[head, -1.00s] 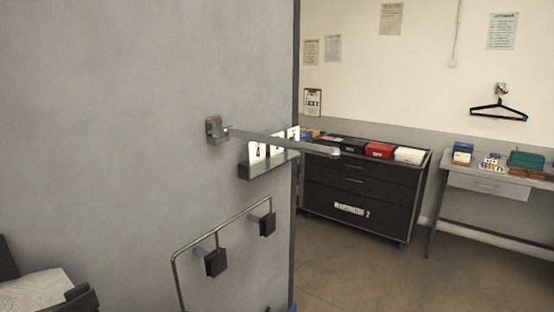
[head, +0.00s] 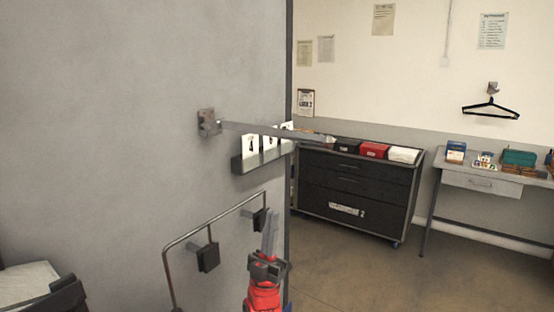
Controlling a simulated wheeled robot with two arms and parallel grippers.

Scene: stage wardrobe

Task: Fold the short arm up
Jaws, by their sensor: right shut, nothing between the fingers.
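The short arm (head: 270,130) is a thin flat metal bar that sticks out from a small bracket (head: 208,122) on the grey wall panel. It lies about level, and its free end reaches past the panel's edge. My right gripper (head: 269,218), with a red body, is below the short arm and points up. Its fingers are together and empty, and a clear gap separates them from the bar. My left gripper is not in view.
A bent metal rail (head: 215,219) with black blocks stands out from the panel close to my right gripper. A small shelf with white cards (head: 254,138) is behind the short arm. A black drawer cabinet (head: 355,195) and a table (head: 490,183) stand beyond open floor.

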